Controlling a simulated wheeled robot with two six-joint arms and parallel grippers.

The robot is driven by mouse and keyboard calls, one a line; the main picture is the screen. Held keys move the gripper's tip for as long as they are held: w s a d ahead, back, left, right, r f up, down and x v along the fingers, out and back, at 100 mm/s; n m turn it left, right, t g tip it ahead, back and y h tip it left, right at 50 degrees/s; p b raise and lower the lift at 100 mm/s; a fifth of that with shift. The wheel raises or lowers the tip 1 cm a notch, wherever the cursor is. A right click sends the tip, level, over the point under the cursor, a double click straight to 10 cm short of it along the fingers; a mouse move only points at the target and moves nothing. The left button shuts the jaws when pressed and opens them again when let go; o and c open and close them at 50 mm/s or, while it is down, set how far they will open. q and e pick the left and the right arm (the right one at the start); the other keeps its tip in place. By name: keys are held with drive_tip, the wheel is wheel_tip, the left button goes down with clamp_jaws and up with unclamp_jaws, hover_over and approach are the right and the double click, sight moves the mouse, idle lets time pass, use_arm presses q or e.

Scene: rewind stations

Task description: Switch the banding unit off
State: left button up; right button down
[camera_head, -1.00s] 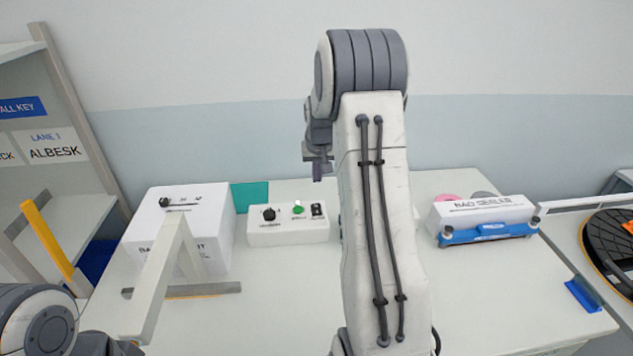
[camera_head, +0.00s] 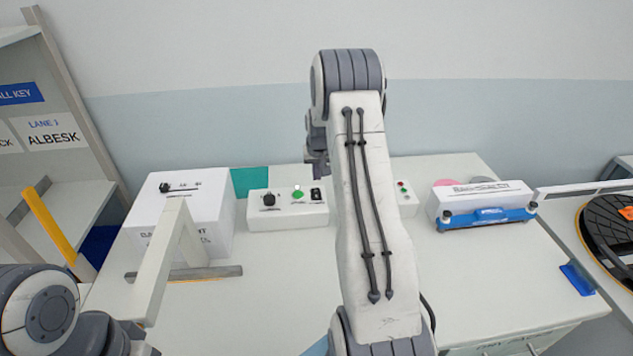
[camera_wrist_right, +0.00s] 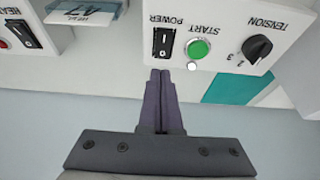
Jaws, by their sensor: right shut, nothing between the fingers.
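A white control box (camera_head: 288,222) stands on the table and carries a black tension knob (camera_head: 268,200), a green start button (camera_head: 298,194) and a black power rocker (camera_head: 316,194). In the right wrist view the power rocker (camera_wrist_right: 163,43) shows upside down, with the start button (camera_wrist_right: 199,48) and tension knob (camera_wrist_right: 258,47) beside it. My right gripper (camera_wrist_right: 160,72) is shut and empty. Its fingertips lie close to the power rocker in that view; I cannot tell whether they touch the box. In the head view my right gripper (camera_head: 318,171) is partly hidden by its arm. My left gripper is out of view.
A large white box (camera_head: 190,215) with a slider, behind a white post frame, stands left. A bag sealer (camera_head: 485,203) stands right. A panel with small red and green buttons (camera_head: 403,193) is partly behind my right arm. In the right wrist view a heat rocker (camera_wrist_right: 20,34) shows.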

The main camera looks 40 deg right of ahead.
sight(316, 190)
drive_tip(key=x, duration=0.1)
drive_tip(key=p+x, duration=0.1)
drive_tip(key=x, duration=0.3)
drive_tip(key=shift+s+a+f, duration=0.1)
drive_tip(key=shift+s+a, duration=0.1)
drive_tip(key=shift+s, duration=0.15)
drive_tip(key=shift+w+f+b, duration=0.1)
drive_tip(key=shift+f+b, duration=0.3)
drive_tip(key=shift+f, duration=0.05)
drive_tip(key=shift+r, duration=0.2)
drive_tip(key=shift+s+a, duration=0.45)
drive_tip(key=shift+s, duration=0.3)
drive_tip(key=shift+p, duration=0.3)
